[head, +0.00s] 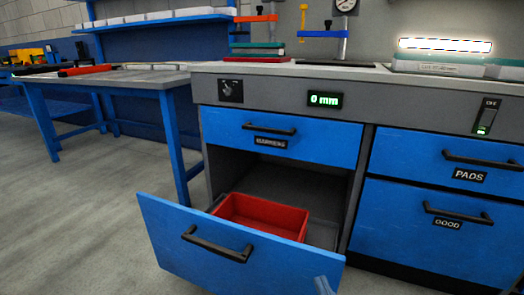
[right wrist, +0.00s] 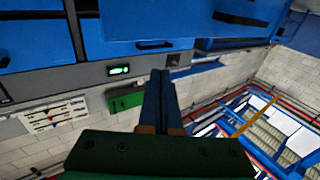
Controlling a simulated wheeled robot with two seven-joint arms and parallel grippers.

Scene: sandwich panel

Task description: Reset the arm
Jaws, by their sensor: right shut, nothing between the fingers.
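My right gripper (right wrist: 158,78) shows in the right wrist view with its two blue fingers pressed together and nothing between them. In the head view only a small blue tip of it (head: 324,286) shows at the bottom edge, in front of the open drawer's lower right corner. The rest of the right arm is out of the picture there. My left gripper is in neither view. The lower left drawer (head: 230,245) of the bench is pulled out, with a red bin (head: 262,214) inside it.
The grey bench (head: 280,90) has a closed drawer (head: 282,136) above the open one. Closed drawers labelled PADS (head: 450,155) and GOOD (head: 440,225) are on the right. A display (head: 324,100) reads 0 mm. A blue-legged table (head: 110,80) stands left. The left floor is clear.

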